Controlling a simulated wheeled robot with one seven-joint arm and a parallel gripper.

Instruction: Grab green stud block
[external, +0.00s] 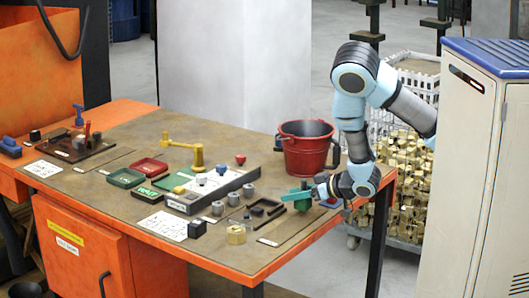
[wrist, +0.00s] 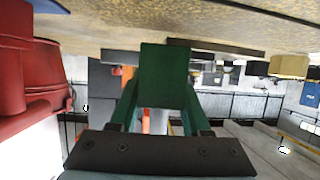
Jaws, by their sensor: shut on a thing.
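The green stud block (wrist: 165,75) fills the middle of the wrist view, between the two green fingers of my gripper (wrist: 161,105). My gripper is shut on it. In the external view my gripper (external: 299,196) is low at the right part of the workbench, and the green block (external: 303,204) shows at its fingers. The far side of the block and its stud are hidden. I cannot tell whether the block touches the bench top or hangs just above it.
A red bucket (external: 306,158) stands close behind my gripper and shows at the left of the wrist view (wrist: 32,75). A dark tray (external: 265,209), a brass block (external: 236,235) and several grey cylinders lie to the left. The bench (external: 330,218) ends just right.

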